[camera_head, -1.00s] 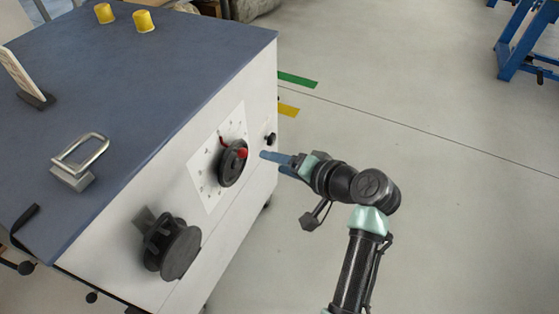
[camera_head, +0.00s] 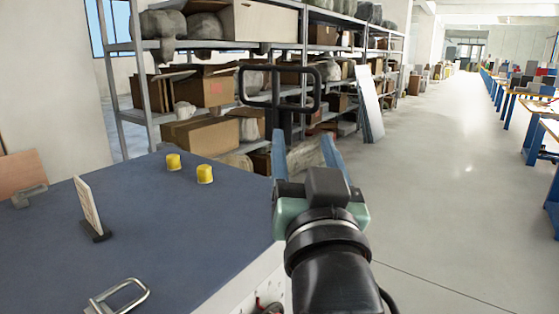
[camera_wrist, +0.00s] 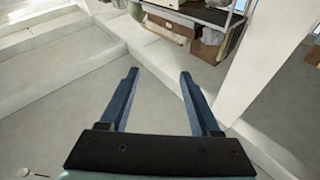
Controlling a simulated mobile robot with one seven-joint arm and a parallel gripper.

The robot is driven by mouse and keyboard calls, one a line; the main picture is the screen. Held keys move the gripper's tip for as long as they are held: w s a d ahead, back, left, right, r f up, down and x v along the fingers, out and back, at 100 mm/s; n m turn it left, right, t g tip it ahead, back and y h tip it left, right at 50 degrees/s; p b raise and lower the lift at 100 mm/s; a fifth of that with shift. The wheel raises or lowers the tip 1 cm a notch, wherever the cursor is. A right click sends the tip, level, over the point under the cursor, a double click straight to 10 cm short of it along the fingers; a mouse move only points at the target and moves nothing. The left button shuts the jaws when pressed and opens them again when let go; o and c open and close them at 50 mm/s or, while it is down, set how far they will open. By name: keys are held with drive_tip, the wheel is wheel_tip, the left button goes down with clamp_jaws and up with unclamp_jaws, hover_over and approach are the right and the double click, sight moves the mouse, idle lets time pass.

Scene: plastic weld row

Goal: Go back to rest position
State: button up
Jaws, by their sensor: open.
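My gripper (camera_head: 304,142) is raised in front of me, right of the blue-topped cabinet, with its two blue fingers apart. Nothing is seen between the fingers in the wrist view (camera_wrist: 159,76), where they point out over pale floor. The cabinet's blue top (camera_head: 150,225) is at lower left. Its front face with the dial is almost wholly out of view or hidden behind my arm; a small red part (camera_head: 262,304) shows at the bottom edge.
Two yellow caps (camera_head: 204,174), an upright plate on a black foot (camera_head: 90,208) and a metal padlock-like part (camera_head: 122,297) stand on the cabinet top. A loaded shelf (camera_head: 215,90) and a black frame-like handle (camera_head: 280,88) are beyond. Open floor (camera_head: 450,190) lies right.

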drive_tip(key=s+a+r+n+t+h, duration=0.1)
drive_tip(key=s+a+r+t, duration=0.15)
drive_tip(key=s+r, duration=0.45)
drive_tip(key=s+a+r+t, duration=0.1)
drive_tip(key=s+r+t, duration=0.3)
drive_tip(key=s+r, duration=0.4)
wheel_tip(320, 180, up, 21)
drive_tip(key=w+p, duration=0.1)
drive_tip(key=p, duration=2)
drive_tip(key=shift+w+d+f+p, duration=0.15)
drive_tip(key=shift+w+d+p, duration=0.05)
drive_tip(key=shift+p, duration=0.2)
drive_tip(key=shift+g, duration=0.25)
